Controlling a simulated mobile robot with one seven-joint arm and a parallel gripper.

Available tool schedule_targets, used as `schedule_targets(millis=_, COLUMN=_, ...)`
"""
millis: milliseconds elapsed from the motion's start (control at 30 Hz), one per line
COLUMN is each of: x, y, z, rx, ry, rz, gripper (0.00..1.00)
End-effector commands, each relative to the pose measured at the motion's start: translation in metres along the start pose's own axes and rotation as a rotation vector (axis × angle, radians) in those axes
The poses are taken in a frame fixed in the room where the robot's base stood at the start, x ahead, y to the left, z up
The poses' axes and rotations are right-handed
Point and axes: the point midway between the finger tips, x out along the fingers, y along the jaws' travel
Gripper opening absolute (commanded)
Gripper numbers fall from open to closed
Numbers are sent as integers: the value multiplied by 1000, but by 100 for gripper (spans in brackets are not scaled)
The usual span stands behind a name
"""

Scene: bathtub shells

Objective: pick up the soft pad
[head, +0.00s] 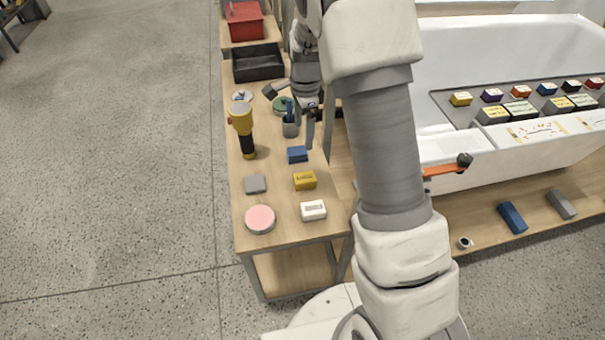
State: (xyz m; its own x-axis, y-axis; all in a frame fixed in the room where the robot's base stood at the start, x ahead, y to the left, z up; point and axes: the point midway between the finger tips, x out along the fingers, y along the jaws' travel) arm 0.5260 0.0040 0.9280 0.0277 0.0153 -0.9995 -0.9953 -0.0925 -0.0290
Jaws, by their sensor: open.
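A round pink-topped pad (260,219) lies flat at the near left corner of the wooden table (288,228). A small grey rectangular pad (255,184) lies just behind it. I cannot tell for sure which of these is the soft pad. My gripper (319,128) is open and points down, above the table's right side near the blue block. It is apart from both pads, farther back and to their right. Nothing shows between its fingers, and my arm hides part of the table's right edge.
Near the pads are a yellow block (305,181), a white block (313,210) and a blue block (297,154). A white tub (460,70) stands right.

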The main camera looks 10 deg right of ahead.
Motion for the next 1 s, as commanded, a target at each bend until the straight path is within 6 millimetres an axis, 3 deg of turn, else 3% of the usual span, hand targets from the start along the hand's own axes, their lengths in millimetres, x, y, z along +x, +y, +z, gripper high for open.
schedule_targets(millis=100, x=22, y=-6, z=-1, rx=58, ry=9, rz=20, gripper=92)
schedule_targets(millis=367, x=49, y=-8, z=-2, rx=96, ry=14, rz=32, gripper=92)
schedule_targets(millis=800, x=139, y=-4, z=-4, rx=94, ry=14, rz=32, gripper=92)
schedule_targets(millis=1000, x=155, y=-5, z=-3, rx=92, ry=14, rz=29, gripper=92)
